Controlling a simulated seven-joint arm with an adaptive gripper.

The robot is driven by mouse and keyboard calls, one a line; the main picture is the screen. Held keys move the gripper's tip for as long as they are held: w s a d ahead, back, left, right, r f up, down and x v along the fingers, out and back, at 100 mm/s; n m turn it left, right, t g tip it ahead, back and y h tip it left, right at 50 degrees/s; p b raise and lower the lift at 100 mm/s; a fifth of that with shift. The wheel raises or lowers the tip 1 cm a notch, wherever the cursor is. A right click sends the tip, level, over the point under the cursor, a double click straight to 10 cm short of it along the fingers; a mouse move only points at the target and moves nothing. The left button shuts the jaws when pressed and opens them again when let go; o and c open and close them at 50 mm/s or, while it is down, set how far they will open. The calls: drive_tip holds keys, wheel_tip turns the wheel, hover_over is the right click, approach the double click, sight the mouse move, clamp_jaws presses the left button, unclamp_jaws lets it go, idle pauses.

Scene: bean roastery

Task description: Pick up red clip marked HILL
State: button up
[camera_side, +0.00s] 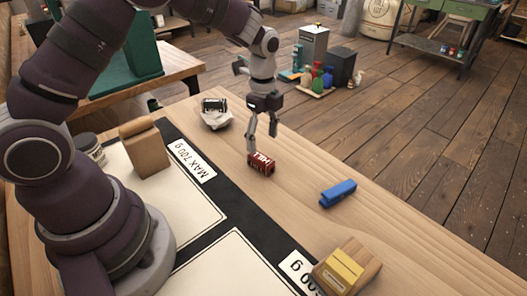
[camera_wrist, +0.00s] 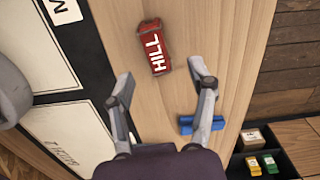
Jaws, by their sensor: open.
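The red clip marked HILL (camera_side: 261,164) lies on the wooden table, to the right of the black-bordered mats. In the wrist view the red clip (camera_wrist: 154,50) lies just ahead of the fingertips, its white lettering facing up. My gripper (camera_side: 262,137) is above the clip in the side view, pointing down, with its fingers spread. In the wrist view my gripper (camera_wrist: 162,77) is open with nothing between its fingers. A blue clip (camera_side: 338,193) lies apart to the right; it also shows partly behind the right finger in the wrist view (camera_wrist: 203,124).
A brown bag (camera_side: 145,150) stands on a white mat (camera_side: 166,207) beside a dark jar (camera_side: 90,147). A bag with a yellow label (camera_side: 345,268) lies at the front. The table right of the red clip is mostly clear.

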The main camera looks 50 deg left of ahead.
sight(261, 157)
drive_tip(key=f, duration=0.6)
drive_tip(key=shift+s+a, duration=0.1)
drive_tip(key=shift+s, duration=0.1)
drive_tip(key=shift+r, duration=0.1)
drive_tip(key=c, duration=0.9)
